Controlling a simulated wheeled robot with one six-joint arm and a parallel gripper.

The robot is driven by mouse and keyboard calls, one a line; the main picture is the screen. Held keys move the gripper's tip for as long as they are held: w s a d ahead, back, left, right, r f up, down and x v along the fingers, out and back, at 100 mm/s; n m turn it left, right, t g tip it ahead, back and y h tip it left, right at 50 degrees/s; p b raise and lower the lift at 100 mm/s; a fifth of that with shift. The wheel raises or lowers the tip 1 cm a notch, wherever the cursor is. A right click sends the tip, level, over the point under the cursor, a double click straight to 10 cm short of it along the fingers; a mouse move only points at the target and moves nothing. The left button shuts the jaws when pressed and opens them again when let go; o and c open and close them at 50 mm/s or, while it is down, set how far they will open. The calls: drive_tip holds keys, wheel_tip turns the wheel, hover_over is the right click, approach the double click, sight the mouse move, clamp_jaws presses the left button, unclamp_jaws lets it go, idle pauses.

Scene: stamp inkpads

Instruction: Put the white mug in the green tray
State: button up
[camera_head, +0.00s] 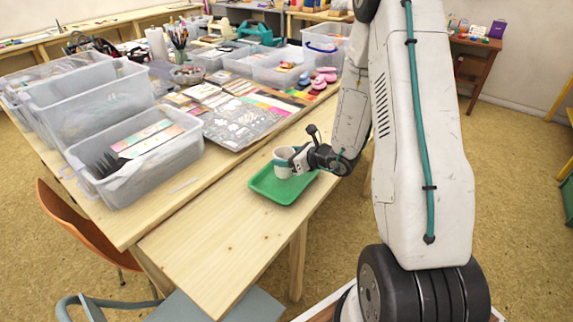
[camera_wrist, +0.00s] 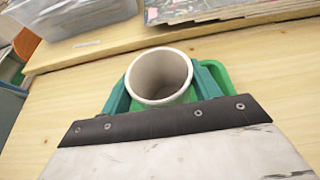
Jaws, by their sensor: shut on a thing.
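The white mug (camera_head: 283,162) is upright over the green tray (camera_head: 277,194) in the head view. In the wrist view the mug (camera_wrist: 159,78) shows its open, empty top. My gripper (camera_head: 294,161) is shut on the mug, with a teal finger on each side of it in the wrist view (camera_wrist: 160,90). The green tray lies on the wooden table, and part of it shows behind and beside the mug in the wrist view (camera_wrist: 216,74). I cannot tell whether the mug's base touches the tray.
Clear plastic bins (camera_head: 137,165) stand on the table to the left. Printed sheets or books (camera_head: 238,120) lie behind the tray. Pink and red items (camera_head: 323,78) sit farther back. The front of the wooden table (camera_head: 205,240) is bare. An orange chair (camera_head: 75,235) stands at the left.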

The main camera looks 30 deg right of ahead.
drive_tip(key=shift+f, duration=1.65)
drive_tip(key=shift+f, duration=0.1)
drive_tip(key=o, duration=1.2)
drive_tip(key=shift+c, duration=0.2)
